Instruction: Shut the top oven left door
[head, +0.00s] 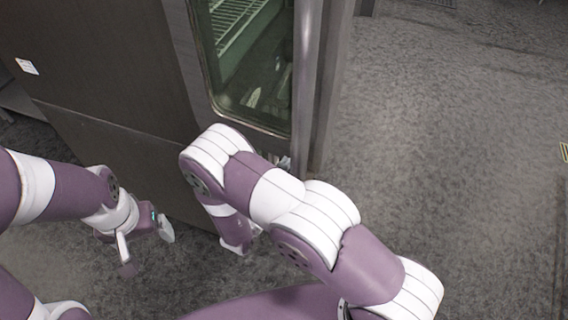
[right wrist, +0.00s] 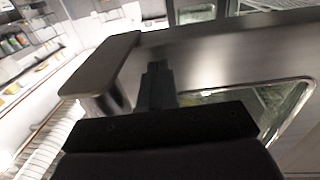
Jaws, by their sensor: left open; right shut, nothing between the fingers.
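The oven door with a glass window (head: 248,60) is at the top middle of the head view, with wire racks visible through the glass. Whether it stands ajar is hard to tell. The windowed steel front also shows in the right wrist view (right wrist: 225,65). My right gripper (right wrist: 155,72) is shut and empty, its dark fingers close in front of that steel front, beside a grey bar-like part (right wrist: 108,62); contact cannot be told. In the head view my right arm hides most of this gripper and the door's lower edge. My left gripper (head: 147,246) is open and empty, low at the left.
A broad dark steel panel (head: 90,70) of the oven fills the upper left. Grey floor (head: 450,150) on the right is open and clear. Blurred shelves with small items (right wrist: 20,45) are at the left of the right wrist view.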

